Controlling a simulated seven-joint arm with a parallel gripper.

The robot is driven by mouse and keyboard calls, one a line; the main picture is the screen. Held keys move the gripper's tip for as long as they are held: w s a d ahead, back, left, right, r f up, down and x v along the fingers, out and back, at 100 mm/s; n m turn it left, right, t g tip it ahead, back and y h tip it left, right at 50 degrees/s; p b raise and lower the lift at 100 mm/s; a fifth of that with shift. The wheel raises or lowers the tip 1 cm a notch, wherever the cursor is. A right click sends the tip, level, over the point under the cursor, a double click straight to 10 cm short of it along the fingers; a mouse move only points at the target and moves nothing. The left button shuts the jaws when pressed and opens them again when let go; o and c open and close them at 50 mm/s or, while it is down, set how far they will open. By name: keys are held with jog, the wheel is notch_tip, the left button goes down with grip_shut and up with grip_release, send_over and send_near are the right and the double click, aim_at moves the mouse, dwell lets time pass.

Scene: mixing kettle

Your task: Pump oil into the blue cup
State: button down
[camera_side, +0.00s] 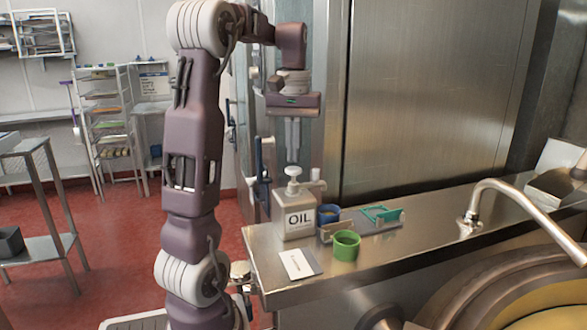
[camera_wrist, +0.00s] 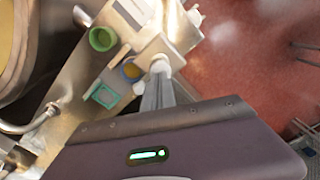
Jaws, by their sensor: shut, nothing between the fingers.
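The oil dispenser (camera_side: 298,217) is a pale bottle labelled OIL with a white pump head (camera_side: 293,171). It stands upright on the steel counter. The blue cup (camera_side: 327,212) is just right of it, partly hidden by a small holder. In the wrist view the blue cup (camera_wrist: 131,71) shows yellowish inside. My gripper (camera_side: 292,158) is shut and empty, pointing down just above the pump head. In the wrist view my fingers (camera_wrist: 157,82) overlap the pump head (camera_wrist: 160,65). I cannot tell whether they touch it.
A green cup (camera_side: 346,246) stands in front of the blue cup. A teal frame (camera_side: 383,214) lies right of it. A white card (camera_side: 299,264) lies near the counter's front edge. A curved tap (camera_side: 520,203) and a large kettle (camera_side: 530,290) are at the right.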

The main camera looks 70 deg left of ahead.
aim_at(294, 168)
jog(key=shift+f, duration=1.75)
jog(key=shift+r, duration=1.85)
jog(key=shift+f, duration=1.8)
jog(key=shift+r, duration=1.8)
jog(key=shift+r, duration=2.5)
